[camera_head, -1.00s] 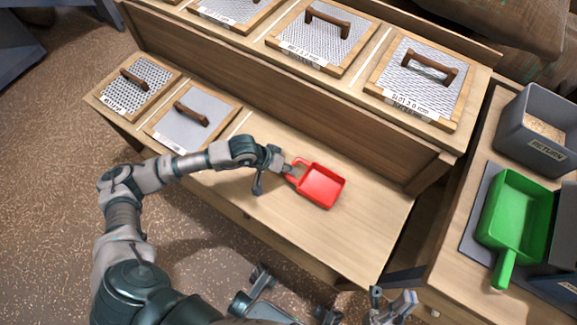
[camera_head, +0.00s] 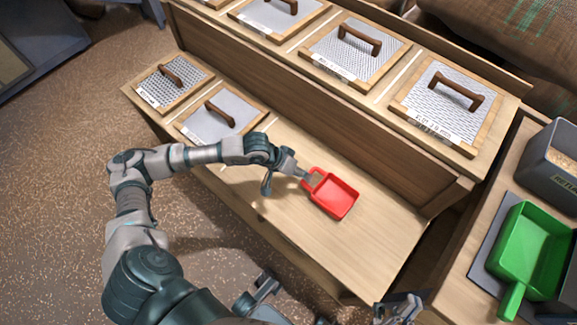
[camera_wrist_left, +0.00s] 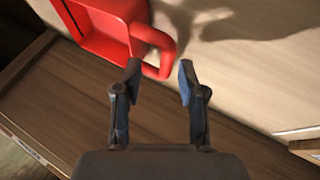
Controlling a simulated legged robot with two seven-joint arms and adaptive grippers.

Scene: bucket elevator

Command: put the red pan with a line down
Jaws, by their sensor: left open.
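The red pan (camera_head: 333,195) is a square scoop with a loop handle. It appears to sit level on the bare right part of the lower wooden bench (camera_head: 300,240), its handle towards my left gripper. My left gripper (camera_head: 306,177) is at the handle. In the left wrist view, the open fingertips (camera_wrist_left: 161,72) stand on either side of the handle's end, and the red pan (camera_wrist_left: 105,28) extends to the upper left.
Two handled sieve frames (camera_head: 219,112) lie on the bench to the left. More sieves (camera_head: 445,100) stand on the raised shelf behind. A green pan (camera_head: 530,245) and a grey bin (camera_head: 550,165) are on the right table. The bench around the red pan is clear.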

